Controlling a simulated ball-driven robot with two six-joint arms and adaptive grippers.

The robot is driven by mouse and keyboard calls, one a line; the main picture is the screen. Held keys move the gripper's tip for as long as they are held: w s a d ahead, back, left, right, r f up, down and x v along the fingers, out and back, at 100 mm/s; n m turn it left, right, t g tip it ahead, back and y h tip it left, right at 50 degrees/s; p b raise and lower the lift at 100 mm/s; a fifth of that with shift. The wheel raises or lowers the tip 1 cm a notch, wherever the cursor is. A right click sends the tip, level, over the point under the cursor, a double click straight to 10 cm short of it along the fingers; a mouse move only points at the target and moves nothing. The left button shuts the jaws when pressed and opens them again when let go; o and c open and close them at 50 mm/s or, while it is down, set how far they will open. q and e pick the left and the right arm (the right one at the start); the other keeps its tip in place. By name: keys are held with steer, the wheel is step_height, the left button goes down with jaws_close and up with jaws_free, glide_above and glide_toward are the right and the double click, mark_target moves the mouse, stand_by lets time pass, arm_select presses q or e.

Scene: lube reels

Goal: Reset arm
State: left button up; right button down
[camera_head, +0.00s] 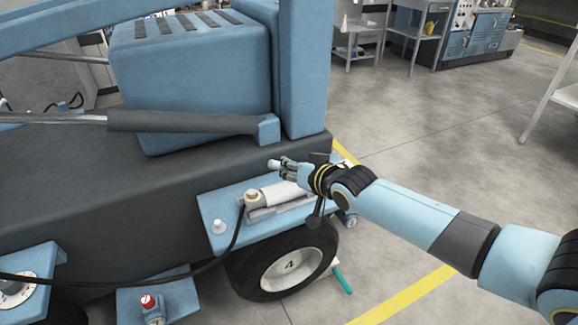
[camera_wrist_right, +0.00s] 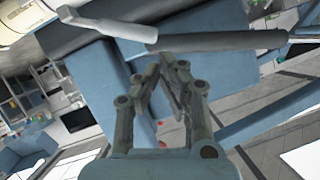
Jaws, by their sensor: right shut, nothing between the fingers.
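My right arm comes in from the right in the head view, and its gripper (camera_head: 279,164) is shut and empty. It is over the front edge of the dark machine body (camera_head: 150,185), just above a white cylindrical part (camera_head: 278,195) on a blue bracket (camera_head: 222,200). I cannot tell whether it touches anything. In the right wrist view the fingers (camera_wrist_right: 168,64) come together at the tips with nothing between them. My left gripper does not show.
A black hose (camera_head: 236,230) runs from a brass fitting to the left. A dark grey rod (camera_head: 180,122) crosses in front of a blue box (camera_head: 190,75). Open floor (camera_head: 450,130) lies to the right.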

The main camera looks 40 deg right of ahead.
stand_by(0.4)
steer(key=s+a+f+g, duration=0.2)
steer(key=s+f+g, duration=0.2)
steer(key=s+f, duration=1)
steer(key=s+a+f+n+g, duration=0.1)
steer(key=s+f, duration=0.5)
steer(key=s, duration=0.6)
steer(key=s+a+f+n+g, duration=0.1)
steer(key=s+f+g, duration=0.3)
steer(key=s, duration=0.8)
steer(key=s+a+f+n+g, duration=0.1)
steer(key=s+f+n+g, duration=0.2)
steer(key=s+f, duration=0.5)
steer(key=s, duration=0.4)
steer(key=shift+a+f+n, duration=0.3)
steer(key=shift+a+f, duration=0.1)
